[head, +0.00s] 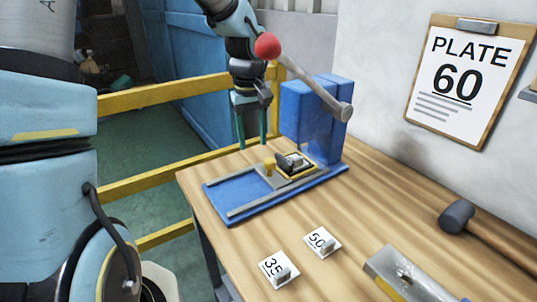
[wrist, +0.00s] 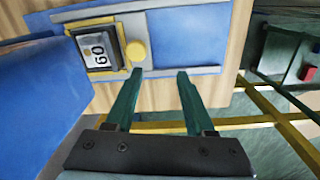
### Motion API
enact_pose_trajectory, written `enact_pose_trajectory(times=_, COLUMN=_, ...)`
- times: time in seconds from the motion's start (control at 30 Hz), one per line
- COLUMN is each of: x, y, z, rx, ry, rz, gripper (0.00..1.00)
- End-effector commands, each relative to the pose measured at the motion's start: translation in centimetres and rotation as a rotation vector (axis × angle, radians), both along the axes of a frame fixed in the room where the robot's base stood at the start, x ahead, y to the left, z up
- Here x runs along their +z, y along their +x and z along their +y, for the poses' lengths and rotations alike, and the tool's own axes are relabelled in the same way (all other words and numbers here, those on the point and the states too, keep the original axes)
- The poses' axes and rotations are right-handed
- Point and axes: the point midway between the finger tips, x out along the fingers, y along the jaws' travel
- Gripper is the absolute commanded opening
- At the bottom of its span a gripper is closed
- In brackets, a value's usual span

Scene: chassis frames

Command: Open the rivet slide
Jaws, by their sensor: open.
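The rivet slide (head: 311,170) is a yellow-edged carriage on a blue base with grey rails (head: 245,207). It sits at the right end of the rails, close to the blue press (head: 310,112). A yellow knob (head: 269,163) is at its left end; the knob (wrist: 136,50) also shows in the wrist view. A dark nest there holds a plate marked 60 (wrist: 97,52). My gripper (head: 252,145) is open and empty, pointing down beyond the base in the head view.
The press lever with a red ball (head: 267,46) rises near my wrist. Small plates marked 35 (head: 274,268) and 50 (head: 321,242), a grey metal piece (head: 402,274) and a mallet (head: 459,216) lie on the wooden bench. A wall clipboard reads PLATE 60 (head: 458,75). Yellow rails (head: 150,183) stand behind.

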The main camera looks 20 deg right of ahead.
Motion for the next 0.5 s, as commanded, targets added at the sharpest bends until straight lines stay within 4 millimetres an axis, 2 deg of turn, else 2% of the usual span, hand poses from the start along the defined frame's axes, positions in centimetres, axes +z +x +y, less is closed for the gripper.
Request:
enact_pose_trajectory(times=0.03, x=0.3, y=-0.3, z=-1.7, rx=0.007, ry=-0.007, rz=0.007, gripper=0.54)
enact_pose_trajectory(times=0.13, x=0.5, y=-0.6, z=-3.5, rx=0.025, ry=-0.01, rz=0.014, gripper=0.54)
enact_pose_trajectory(times=0.27, x=-0.3, y=-0.8, z=-4.0, rx=0.033, ry=-0.011, rz=0.017, gripper=0.54)
enact_pose_trajectory(times=0.5, x=-3.9, y=-0.8, z=-4.0, rx=0.033, ry=-0.01, rz=0.019, gripper=0.54)
